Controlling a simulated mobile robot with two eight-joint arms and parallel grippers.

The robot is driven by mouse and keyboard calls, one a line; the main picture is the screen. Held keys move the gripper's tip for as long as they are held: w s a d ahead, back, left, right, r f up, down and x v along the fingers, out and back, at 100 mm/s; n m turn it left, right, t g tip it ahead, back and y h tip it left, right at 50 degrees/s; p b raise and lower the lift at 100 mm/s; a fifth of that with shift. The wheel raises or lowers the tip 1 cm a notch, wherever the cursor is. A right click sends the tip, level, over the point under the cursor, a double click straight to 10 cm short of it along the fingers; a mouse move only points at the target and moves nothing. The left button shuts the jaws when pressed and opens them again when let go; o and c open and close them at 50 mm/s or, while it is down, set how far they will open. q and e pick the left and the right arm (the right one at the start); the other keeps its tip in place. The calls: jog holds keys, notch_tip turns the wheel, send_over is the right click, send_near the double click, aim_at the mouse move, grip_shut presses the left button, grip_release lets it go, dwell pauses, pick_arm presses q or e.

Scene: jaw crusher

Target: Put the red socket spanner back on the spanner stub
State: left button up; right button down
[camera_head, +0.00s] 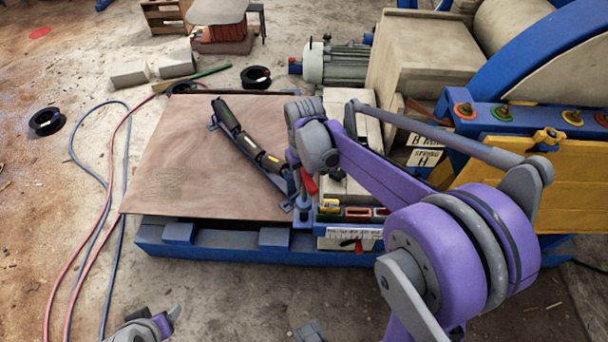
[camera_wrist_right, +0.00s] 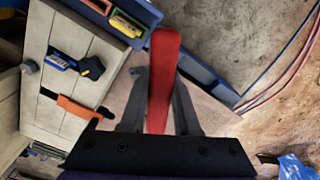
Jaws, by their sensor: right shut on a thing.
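The red socket spanner (camera_wrist_right: 163,75) stands between the two fingers of my right gripper (camera_wrist_right: 160,100) in the right wrist view, its red part reaching past the fingertips. In the head view my right gripper (camera_head: 302,190) is at the right edge of the brown sheet, and a little red (camera_head: 309,183) shows beside it. The spanner's socket end is hidden. I cannot pick out the spanner stub in either view. My left gripper (camera_head: 152,326) is partly in view at the bottom left, away from the machine; its jaws are unclear.
A narrow tray (camera_head: 350,212) with coloured pieces borders the pale plank top. The blue and yellow crusher (camera_head: 570,190) fills the right. Hoses (camera_head: 85,170) run along the floor at left.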

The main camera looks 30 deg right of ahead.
aim_at(304, 194)
jog(key=shift+f+b, duration=0.3)
jog(key=shift+f, duration=0.7)
jog(key=shift+f+b, duration=1.4)
jog(key=shift+f, duration=0.3)
jog(key=shift+f+b, duration=0.3)
jog(key=shift+f, duration=0.1)
jog(key=shift+f+b, duration=0.55)
jog(key=shift+f, duration=0.4)
jog(key=c, duration=0.6)
grip_release()
jog(key=shift+o, duration=0.2)
